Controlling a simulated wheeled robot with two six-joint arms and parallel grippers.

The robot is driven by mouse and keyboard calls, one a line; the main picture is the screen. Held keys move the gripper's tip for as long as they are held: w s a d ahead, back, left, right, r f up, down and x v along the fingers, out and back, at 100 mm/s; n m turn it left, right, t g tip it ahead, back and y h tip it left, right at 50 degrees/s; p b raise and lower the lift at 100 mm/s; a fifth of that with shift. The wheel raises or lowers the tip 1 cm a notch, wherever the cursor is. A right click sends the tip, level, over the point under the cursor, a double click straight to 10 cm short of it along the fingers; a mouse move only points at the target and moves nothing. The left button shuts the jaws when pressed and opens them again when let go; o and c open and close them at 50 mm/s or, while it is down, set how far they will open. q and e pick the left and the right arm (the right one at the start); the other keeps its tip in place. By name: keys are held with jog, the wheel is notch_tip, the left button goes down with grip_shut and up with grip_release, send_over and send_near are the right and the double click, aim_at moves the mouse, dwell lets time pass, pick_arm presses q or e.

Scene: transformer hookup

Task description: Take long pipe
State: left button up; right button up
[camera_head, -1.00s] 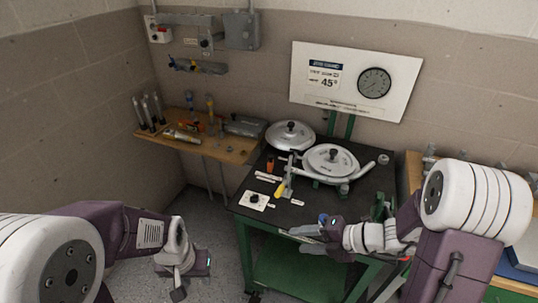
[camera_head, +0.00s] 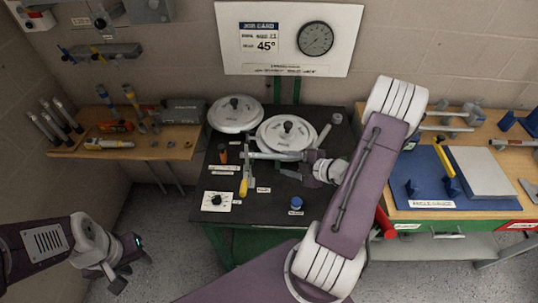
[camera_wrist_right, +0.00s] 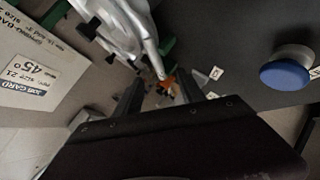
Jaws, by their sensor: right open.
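A grey pipe (camera_head: 275,156) lies across the bender on the dark bench, in front of the round white discs. In the right wrist view a light grey pipe-like length (camera_wrist_right: 148,50) runs down toward the jaws. My right gripper (camera_head: 305,160) is over the bench at the pipe's right end, its jaws (camera_wrist_right: 160,88) open. I cannot tell whether they touch the pipe. Several short grey tubes (camera_head: 55,122) stand upright on the left wooden shelf. My left gripper (camera_head: 132,272) is open and empty over the floor at lower left.
The bender's white discs (camera_head: 287,133) and yellow-handled lever (camera_head: 244,181) are close to my right gripper. A blue knob (camera_head: 296,203) is on the bench front; it also shows in the right wrist view (camera_wrist_right: 286,72). A right-hand workbench holds a blue mat (camera_head: 408,185).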

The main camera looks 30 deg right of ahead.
aim_at(267, 156)
jog(key=x, duration=1)
jog(key=shift+w+d, duration=0.25)
jog(key=shift+w, duration=0.1)
jog(key=shift+s+r, duration=0.1)
jog(key=shift+s, duration=0.1)
jog(key=shift+c, duration=1.2)
grip_shut()
